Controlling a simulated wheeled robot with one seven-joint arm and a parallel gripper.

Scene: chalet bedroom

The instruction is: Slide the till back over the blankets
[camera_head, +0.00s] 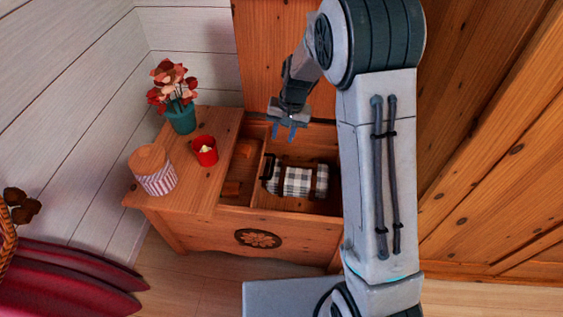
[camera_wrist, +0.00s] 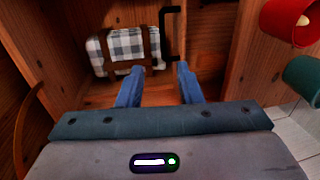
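The open wooden chest (camera_head: 290,228) stands ahead. A till-like wooden compartment (camera_head: 244,180) fills its left part, with small orange-brown things inside; its wall also shows in the wrist view (camera_wrist: 208,50). To its right lies a rolled black-and-white plaid blanket (camera_head: 298,181) with brown straps, uncovered; it is at upper left in the wrist view (camera_wrist: 122,45). A black handle (camera_wrist: 172,35) sits between blanket and till wall; I cannot tell exactly what it joins. My gripper (camera_head: 287,134) is open and empty, pointing down over the chest's back part; its blue fingers (camera_wrist: 158,88) are apart.
The raised lid (camera_head: 275,60) stands behind. My arm covers the chest's right end.

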